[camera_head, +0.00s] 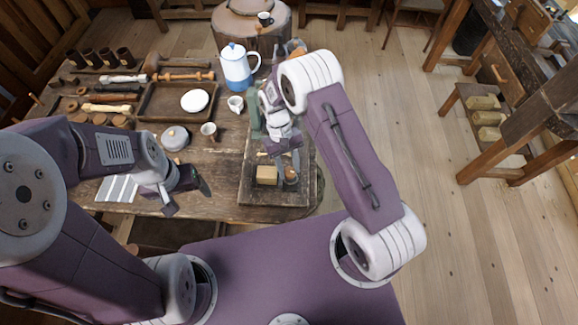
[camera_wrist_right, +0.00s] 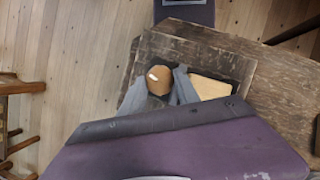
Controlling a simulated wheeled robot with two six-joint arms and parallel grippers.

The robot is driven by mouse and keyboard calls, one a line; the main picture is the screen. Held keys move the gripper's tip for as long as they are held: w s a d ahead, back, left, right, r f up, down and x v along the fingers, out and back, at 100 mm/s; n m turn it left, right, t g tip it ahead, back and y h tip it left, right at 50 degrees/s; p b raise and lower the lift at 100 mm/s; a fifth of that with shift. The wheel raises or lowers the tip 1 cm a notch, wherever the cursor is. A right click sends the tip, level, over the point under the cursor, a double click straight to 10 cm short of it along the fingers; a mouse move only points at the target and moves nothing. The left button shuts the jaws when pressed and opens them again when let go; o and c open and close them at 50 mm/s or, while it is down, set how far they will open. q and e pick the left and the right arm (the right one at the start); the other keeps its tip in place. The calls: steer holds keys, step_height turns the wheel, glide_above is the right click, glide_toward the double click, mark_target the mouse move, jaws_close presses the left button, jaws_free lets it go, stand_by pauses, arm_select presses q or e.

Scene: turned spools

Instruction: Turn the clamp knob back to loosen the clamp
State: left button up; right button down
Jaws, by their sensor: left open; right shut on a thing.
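The clamp knob (camera_wrist_right: 165,77) is a round wooden piece with a pale mark on top. In the right wrist view my right gripper (camera_wrist_right: 158,90) has its grey fingers on either side of it, shut on it. In the head view the knob (camera_head: 291,175) shows just below the fingers of my right gripper (camera_head: 285,164), at the table's right end. A pale wooden block (camera_head: 267,175) sits just left of the knob. The rest of the clamp is mostly hidden by my arm and gripper. My left gripper (camera_head: 187,192) is open and empty over the table's front edge, well left of the knob.
A green upright part (camera_head: 256,118) stands behind the right gripper. Open floor lies to the right.

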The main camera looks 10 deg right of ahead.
steer(key=shift+n+h, duration=0.3)
steer(key=shift+n, duration=0.7)
steer(key=c, duration=0.9)
jaws_free()
steer(key=b+v, duration=0.1)
steer(key=v, duration=0.8)
steer(key=shift+s+a, duration=0.1)
steer(key=shift+s, duration=0.05)
